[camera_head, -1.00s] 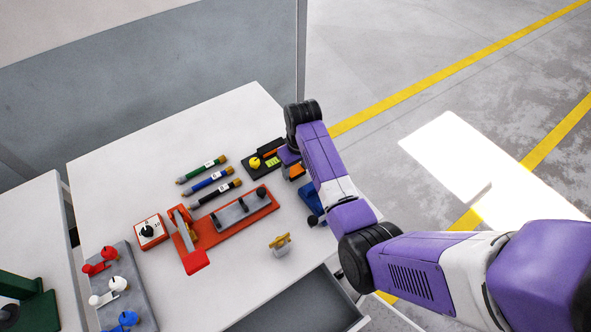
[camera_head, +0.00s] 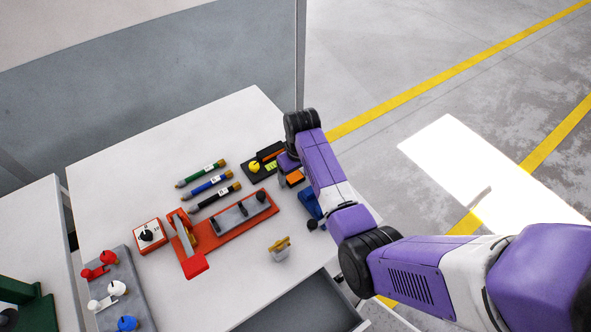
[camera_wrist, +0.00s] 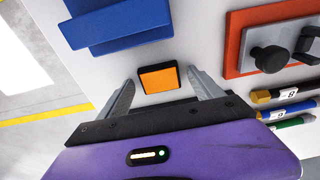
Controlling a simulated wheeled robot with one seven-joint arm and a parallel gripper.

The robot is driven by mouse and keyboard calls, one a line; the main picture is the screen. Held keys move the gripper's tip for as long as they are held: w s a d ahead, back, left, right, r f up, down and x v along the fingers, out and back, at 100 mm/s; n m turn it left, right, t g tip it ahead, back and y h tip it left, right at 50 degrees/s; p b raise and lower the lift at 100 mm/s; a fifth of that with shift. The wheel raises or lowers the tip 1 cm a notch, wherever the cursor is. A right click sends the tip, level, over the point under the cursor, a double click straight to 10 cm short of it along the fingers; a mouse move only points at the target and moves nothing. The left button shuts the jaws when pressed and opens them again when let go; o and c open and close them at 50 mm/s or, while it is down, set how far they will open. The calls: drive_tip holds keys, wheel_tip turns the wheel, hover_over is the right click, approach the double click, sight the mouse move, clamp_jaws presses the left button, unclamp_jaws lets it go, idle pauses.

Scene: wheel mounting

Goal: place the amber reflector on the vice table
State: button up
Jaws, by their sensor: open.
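The amber reflector (camera_wrist: 159,78) is a small orange block with a dark edge. In the wrist view it lies on the white tabletop between the tips of my gripper (camera_wrist: 161,75), with the fingers spread on either side. My gripper is open. In the head view the reflector (camera_head: 295,177) shows as an orange patch beside my wrist, which hides the fingers. A second table (camera_head: 45,215) at the left edge bears a green vice-like fixture (camera_head: 30,308), partly cut off by the frame.
A blue part (camera_head: 309,203) lies close to the reflector. A red fixture (camera_head: 200,240), several pens, a black tray (camera_head: 251,177) and a yellow-topped piece (camera_head: 280,249) share the table. A drawer (camera_head: 300,306) stands open in front. A grey rack (camera_head: 137,309) with coloured knobs lies left.

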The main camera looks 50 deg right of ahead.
sight(298, 181)
wheel_tip(298, 181, up, 12)
drive_tip(key=s, duration=0.1)
drive_tip(key=shift+s+a, duration=0.15)
drive_tip(key=shift+s, duration=0.05)
idle(0.6)
